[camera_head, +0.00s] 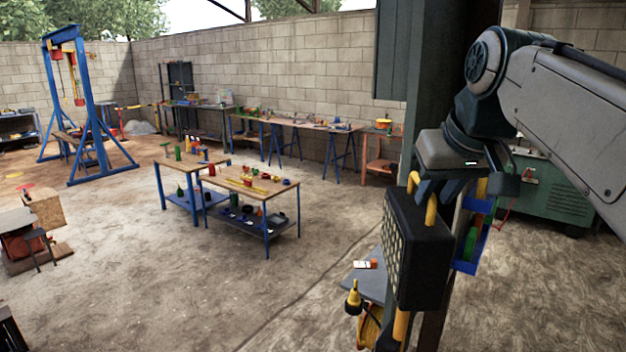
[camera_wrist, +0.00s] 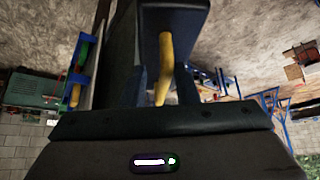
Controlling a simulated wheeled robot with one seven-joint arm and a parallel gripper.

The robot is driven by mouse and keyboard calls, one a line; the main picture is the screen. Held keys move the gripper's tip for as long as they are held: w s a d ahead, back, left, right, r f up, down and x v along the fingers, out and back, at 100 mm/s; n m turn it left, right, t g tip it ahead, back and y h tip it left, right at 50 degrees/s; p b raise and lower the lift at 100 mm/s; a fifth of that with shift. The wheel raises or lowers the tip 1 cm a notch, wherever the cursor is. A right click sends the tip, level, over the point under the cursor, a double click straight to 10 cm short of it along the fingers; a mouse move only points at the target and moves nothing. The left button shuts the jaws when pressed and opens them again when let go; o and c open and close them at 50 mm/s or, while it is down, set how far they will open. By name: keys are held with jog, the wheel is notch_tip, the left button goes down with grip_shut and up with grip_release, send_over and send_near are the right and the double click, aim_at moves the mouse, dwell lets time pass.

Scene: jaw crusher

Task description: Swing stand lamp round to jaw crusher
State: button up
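The stand lamp (camera_head: 417,245) is a dark box with a grid of pale lights on its left face, a yellow handle (camera_head: 431,208) on top and a yellow pole (camera_head: 401,325) below. My gripper (camera_head: 460,186) is at the top of the lamp. In the wrist view the yellow handle (camera_wrist: 165,70) stands between my two spread fingers (camera_wrist: 162,85), with gaps beside it; I see no firm grip. The lamp's dark housing (camera_wrist: 178,15) also shows there. I cannot surely pick out the jaw crusher; a red and grey machine (camera_head: 25,243) stands at the far left.
A dark steel column (camera_head: 440,75) rises close behind the lamp. A blue bin rack (camera_head: 474,240) hangs on it, right of the lamp. A grey surface (camera_head: 371,284) and yellow-tipped item (camera_head: 354,297) are low left. A green machine (camera_head: 555,190) stands behind.

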jog(key=shift+d, duration=0.1)
jog(key=shift+d+r+n+y+p, duration=0.15)
jog(key=shift+d+n+y+p, duration=0.15)
jog(key=shift+n, duration=0.3)
jog(key=shift+w+d+n+y, duration=0.1)
jog(key=shift+d+n+y, duration=0.1)
jog(key=shift+n+y, duration=0.3)
jog(key=shift+p, duration=0.35)
notch_tip(320, 180, up, 7)
jog(key=p, duration=0.6)
